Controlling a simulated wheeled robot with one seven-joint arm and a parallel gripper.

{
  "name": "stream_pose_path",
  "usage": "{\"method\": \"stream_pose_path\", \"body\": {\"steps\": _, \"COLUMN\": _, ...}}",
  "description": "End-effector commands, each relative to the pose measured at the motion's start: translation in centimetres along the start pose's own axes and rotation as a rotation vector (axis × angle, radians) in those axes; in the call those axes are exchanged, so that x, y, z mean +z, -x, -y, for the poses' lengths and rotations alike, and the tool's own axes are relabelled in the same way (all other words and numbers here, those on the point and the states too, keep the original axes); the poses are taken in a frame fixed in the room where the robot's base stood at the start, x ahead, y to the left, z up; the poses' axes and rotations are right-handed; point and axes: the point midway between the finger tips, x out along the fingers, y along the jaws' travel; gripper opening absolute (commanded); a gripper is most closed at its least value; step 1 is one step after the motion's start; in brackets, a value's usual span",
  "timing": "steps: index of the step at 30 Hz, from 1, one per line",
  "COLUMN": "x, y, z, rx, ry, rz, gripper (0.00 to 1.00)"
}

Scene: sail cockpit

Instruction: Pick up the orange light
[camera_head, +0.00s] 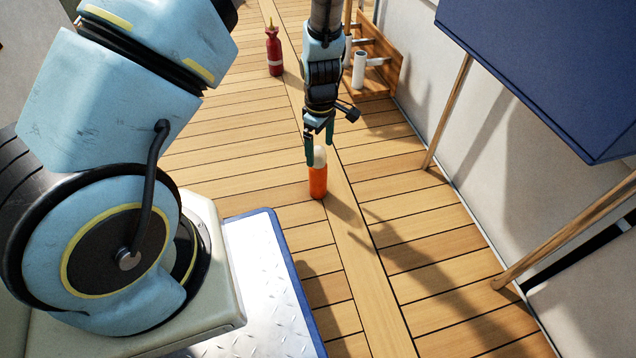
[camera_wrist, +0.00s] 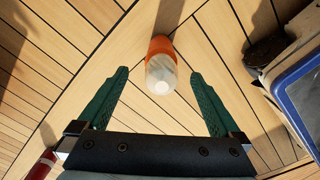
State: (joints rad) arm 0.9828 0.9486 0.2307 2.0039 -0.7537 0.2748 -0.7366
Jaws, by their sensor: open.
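The orange light (camera_head: 318,181) stands upright on the wooden deck, an orange cylinder with a pale, clear top. In the wrist view the light (camera_wrist: 161,66) is seen from above, its whitish top towards me, between and a little beyond the green fingertips. My gripper (camera_head: 320,148) points down just above the light, its fingers around or close to the top. In the wrist view my gripper (camera_wrist: 158,82) is open, with one finger on each side and a visible gap to the light. Nothing is held. Whether the fingers reach down beside the top is hard to tell.
A red bottle-like object (camera_head: 273,50) stands on the deck behind. A wooden rack (camera_head: 385,55) with white cylinders is at the back right. A dark blue panel (camera_head: 550,70) on wooden legs overhangs the right side. The deck around the light is clear.

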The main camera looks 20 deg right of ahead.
Motion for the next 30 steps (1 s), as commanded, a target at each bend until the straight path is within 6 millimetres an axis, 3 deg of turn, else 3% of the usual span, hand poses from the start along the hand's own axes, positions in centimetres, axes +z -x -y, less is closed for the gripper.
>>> {"method": "stream_pose_path", "body": {"steps": 5, "x": -0.1, "y": -1.1, "z": 0.0, "rx": 0.001, "ry": 0.000, "rz": 0.000, "gripper": 1.00}}
{"method": "stream_pose_path", "body": {"steps": 15, "x": -0.5, "y": -5.4, "z": 0.3, "rx": 0.000, "ry": 0.001, "rz": 0.000, "gripper": 1.00}}
{"method": "stream_pose_path", "body": {"steps": 23, "x": -0.5, "y": -5.3, "z": 0.2, "rx": 0.001, "ry": -0.001, "rz": 0.000, "gripper": 1.00}}
{"method": "stream_pose_path", "body": {"steps": 30, "x": -0.4, "y": -5.3, "z": 0.2, "rx": 0.001, "ry": -0.001, "rz": 0.000, "gripper": 0.74}}
